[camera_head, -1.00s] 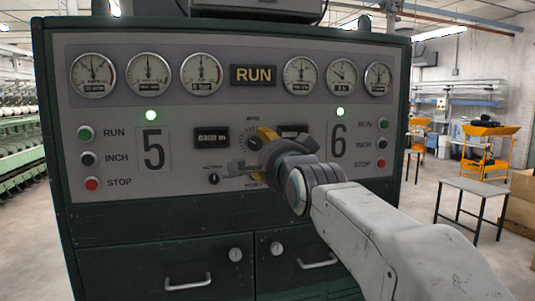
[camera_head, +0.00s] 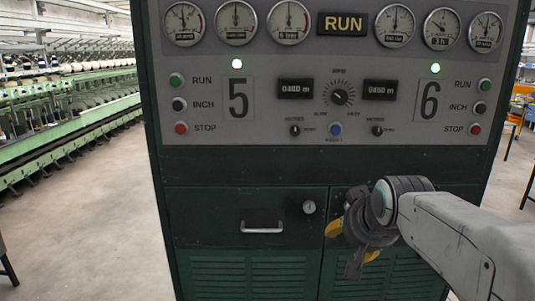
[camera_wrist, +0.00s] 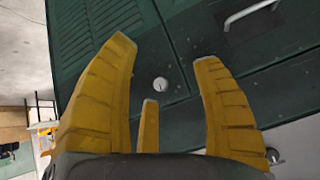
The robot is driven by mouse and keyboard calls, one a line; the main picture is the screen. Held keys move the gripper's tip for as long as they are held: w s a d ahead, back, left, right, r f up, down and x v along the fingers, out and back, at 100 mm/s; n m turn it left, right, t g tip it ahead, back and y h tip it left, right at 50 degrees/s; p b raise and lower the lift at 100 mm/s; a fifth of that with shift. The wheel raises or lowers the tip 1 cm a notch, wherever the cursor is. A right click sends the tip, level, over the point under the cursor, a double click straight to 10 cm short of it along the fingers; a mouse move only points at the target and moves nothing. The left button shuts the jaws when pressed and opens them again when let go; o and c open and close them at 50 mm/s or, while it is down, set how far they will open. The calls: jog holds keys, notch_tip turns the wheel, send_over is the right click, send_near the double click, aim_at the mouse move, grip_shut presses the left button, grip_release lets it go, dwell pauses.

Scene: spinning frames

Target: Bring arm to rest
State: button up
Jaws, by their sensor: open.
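My gripper (camera_head: 350,245) hangs low at the right of centre in the head view, in front of the green cabinet's lower doors. Its yellow fingers are spread. In the wrist view my gripper (camera_wrist: 163,60) shows yellow fingers standing apart with nothing between them. My pale arm comes in from the lower right and is bent at the dark wrist. Behind the fingers in the wrist view are the green cabinet front (camera_wrist: 190,25) and a round lock (camera_wrist: 160,84).
Above my gripper is the grey control panel (camera_head: 265,70) with gauges, a lit RUN sign (camera_head: 343,24), a knob (camera_head: 338,93) and coloured buttons. A drawer handle (camera_head: 262,228) juts out at left. Green spinning machines (camera_head: 75,100) stand far left. The floor (camera_head: 100,210) between is clear.

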jog(key=s+f+n+g, duration=0.1)
jog(key=s+f, duration=0.5)
jog(key=s, duration=0.6)
jog(key=s+f+n+g, duration=0.1)
jog(key=s+f+g, duration=0.2)
jog(key=s, duration=1)
jog(key=shift+f+n+g, duration=0.3)
jog(key=shift+f+g, duration=0.1)
jog(key=shift+f, duration=1.3)
dwell(0.4)
